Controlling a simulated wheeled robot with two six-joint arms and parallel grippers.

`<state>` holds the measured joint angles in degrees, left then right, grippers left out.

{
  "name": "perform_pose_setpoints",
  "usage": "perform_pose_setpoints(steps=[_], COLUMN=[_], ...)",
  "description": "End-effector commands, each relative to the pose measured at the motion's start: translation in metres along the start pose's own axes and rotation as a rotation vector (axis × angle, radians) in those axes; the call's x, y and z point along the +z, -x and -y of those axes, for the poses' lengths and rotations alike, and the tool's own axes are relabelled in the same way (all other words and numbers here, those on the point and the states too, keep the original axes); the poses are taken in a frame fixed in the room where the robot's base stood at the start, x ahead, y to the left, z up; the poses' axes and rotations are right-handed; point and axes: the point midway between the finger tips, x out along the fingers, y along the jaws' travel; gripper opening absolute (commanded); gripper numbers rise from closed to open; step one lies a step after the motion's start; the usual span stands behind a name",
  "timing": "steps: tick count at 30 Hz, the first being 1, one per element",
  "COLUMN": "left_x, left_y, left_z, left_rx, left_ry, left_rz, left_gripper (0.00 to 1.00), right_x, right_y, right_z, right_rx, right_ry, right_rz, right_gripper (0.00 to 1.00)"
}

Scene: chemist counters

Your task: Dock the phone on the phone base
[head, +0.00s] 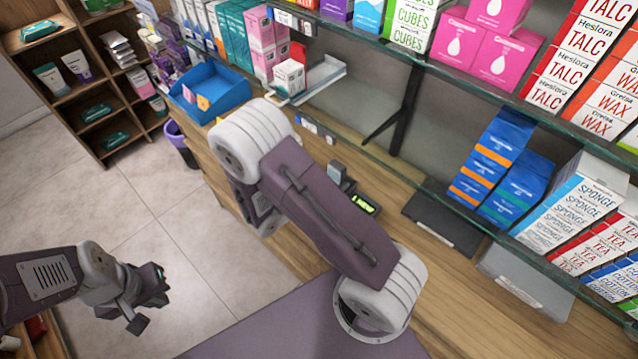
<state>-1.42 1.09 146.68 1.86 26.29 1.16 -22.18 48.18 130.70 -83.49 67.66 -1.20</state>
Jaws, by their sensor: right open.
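A small dark device with a lit green display (364,203) sits on the wooden counter, partly hidden behind my right arm. A grey upright part stands beside the display. I cannot tell whether this is the phone, the phone base or something else. No other phone or base can be made out. My right arm crosses the middle of the view and bends down at the counter's left edge; its gripper is hidden behind the arm. My left gripper (147,308) hangs over the floor at the lower left, away from the counter. Its two fingers look apart, with nothing between them.
A blue tray (209,94) stands at the counter's far left end, near a purple bin (181,144) on the floor. Glass shelves (455,78) with boxed goods run above the wooden counter (450,300). Wooden shelving (92,75) stands at the upper left. Tiled floor is clear between.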

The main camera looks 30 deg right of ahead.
Motion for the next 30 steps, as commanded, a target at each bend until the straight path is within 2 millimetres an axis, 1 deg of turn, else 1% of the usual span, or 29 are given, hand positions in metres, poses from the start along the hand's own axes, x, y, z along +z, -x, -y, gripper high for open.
perform_pose_setpoints(steps=[1,15,19,30], left_x=[-0.001,-0.003,-0.003,-0.003], left_y=[0.005,0.025,0.027,0.026], left_z=[0.0,-0.001,-0.001,-0.001], left_rx=[0.0,0.0,0.0,0.0], left_ry=[0.0,0.0,0.0,0.0], left_rz=[0.0,0.0,0.0,0.0], left_gripper=[0.0,0.0,0.0,0.0], right_x=[0.002,0.002,0.001,0.0], right_y=[0.006,0.051,0.056,0.056], right_z=[-0.001,-0.001,0.0,0.0], right_rx=[0.003,0.004,0.001,0.0], right_ry=[0.001,0.001,0.0,0.0], right_rz=[0.0,0.0,0.0,0.0], right_gripper=[0.52,0.52,0.52,0.52])
